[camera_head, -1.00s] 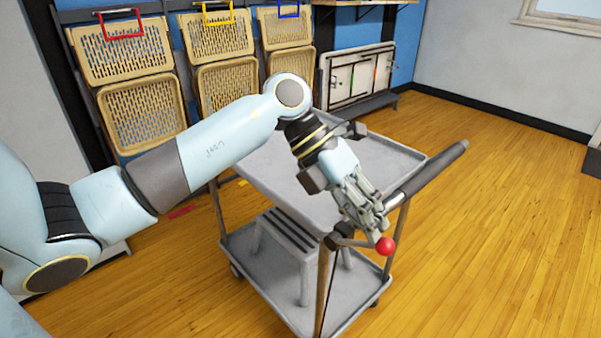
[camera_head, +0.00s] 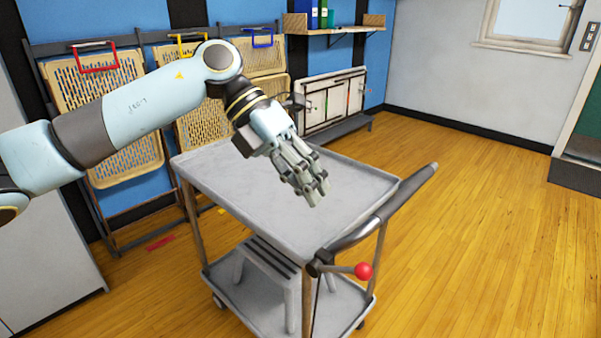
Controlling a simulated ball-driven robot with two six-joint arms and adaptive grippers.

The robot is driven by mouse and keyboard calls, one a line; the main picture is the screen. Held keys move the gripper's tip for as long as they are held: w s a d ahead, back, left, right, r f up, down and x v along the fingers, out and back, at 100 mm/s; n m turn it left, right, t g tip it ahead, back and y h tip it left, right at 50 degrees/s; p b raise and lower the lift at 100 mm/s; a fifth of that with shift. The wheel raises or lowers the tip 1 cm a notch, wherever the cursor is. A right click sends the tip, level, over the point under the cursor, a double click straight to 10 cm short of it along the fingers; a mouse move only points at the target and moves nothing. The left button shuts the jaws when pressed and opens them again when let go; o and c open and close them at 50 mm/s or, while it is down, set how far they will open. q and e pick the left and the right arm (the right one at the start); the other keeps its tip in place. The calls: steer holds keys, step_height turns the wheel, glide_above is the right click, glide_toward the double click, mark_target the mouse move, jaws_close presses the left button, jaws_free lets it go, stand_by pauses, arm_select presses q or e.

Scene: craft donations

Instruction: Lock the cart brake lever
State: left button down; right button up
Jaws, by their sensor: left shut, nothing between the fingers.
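The grey cart (camera_head: 215,165) stands in the middle of the view, with a dark push handle (camera_head: 412,190) at its near right end. The brake lever (camera_head: 342,269) is a short grey rod ending in a red ball knob (camera_head: 363,271). It points to the right from a dark pivot at the handle's lower left end and looks about level. My left gripper (camera_head: 316,198) is shut and empty. It hangs above the cart's top tray, up and to the left of the red knob and clear of it. My right gripper is not in view.
A grey slatted stool (camera_head: 268,252) sits on the cart's lower shelf. Folded tan chairs (camera_head: 100,85) hang on a rack behind, beside a folded white table (camera_head: 333,98). A wooden shelf (camera_head: 352,28) is above. Wooden floor (camera_head: 480,220) to the right is clear.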

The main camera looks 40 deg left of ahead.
arm_select(q)
steer(key=shift+s+a+r, duration=0.15)
steer(key=shift+a+r, duration=0.15)
steer(key=shift+r, duration=0.2)
steer(key=shift+s+a+r, duration=0.15)
steer(key=shift+a+r, duration=0.1)
steer(key=shift+r, duration=0.25)
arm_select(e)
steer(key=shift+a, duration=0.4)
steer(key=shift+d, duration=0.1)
